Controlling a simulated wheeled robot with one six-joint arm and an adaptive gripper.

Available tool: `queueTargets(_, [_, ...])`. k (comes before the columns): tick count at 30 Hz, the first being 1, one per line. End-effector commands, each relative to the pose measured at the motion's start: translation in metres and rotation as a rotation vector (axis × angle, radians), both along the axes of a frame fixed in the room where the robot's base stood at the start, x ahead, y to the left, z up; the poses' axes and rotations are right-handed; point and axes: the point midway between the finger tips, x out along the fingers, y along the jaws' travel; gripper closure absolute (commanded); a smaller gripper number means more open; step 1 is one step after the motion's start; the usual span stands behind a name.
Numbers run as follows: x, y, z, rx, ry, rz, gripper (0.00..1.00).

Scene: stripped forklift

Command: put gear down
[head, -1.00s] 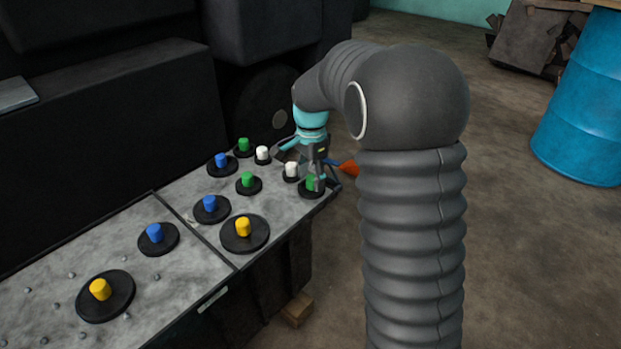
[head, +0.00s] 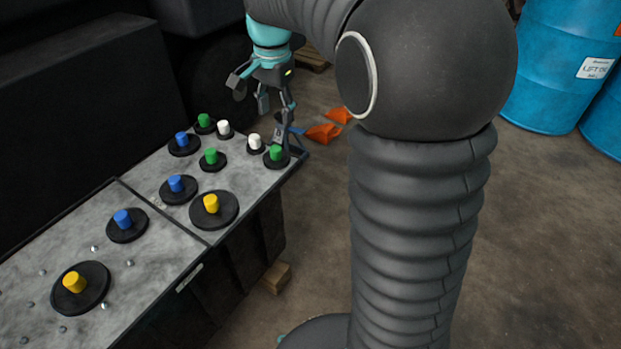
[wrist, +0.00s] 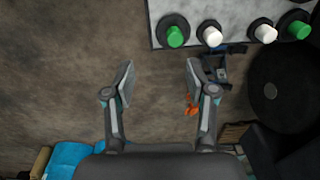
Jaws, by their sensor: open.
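Several dark round gears with coloured knobs sit flat on the grey metal top (head: 70,245) in the head view. The one at the far right corner has a green knob (head: 276,154); it also shows in the wrist view (wrist: 174,36). My gripper (head: 272,118) is open and empty, raised above and beyond that corner. In the wrist view my gripper (wrist: 161,80) has bare floor between its fingers, and the green-knobbed gear lies past the fingertips, apart from them. Two white-knobbed gears (head: 254,142) (head: 223,128) sit beside it.
Orange pieces (head: 324,132) lie on the floor beyond. Blue barrels (head: 560,70) stand at the back right. A dark machine body (head: 80,110) bounds the left. Floor at right is clear.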

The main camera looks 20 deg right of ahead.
Motion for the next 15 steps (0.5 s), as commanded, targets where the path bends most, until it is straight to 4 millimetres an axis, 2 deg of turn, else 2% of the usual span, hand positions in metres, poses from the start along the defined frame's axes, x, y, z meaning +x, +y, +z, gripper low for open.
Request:
queueTargets(1, [-0.018,0.000,0.009,-0.004,-0.028,0.049,0.44])
queueTargets(7, [-0.082,0.000,0.023,-0.037,-0.124,0.274,0.44])
queueTargets(15, [-0.167,-0.001,0.019,-0.115,-0.247,0.569,0.44])
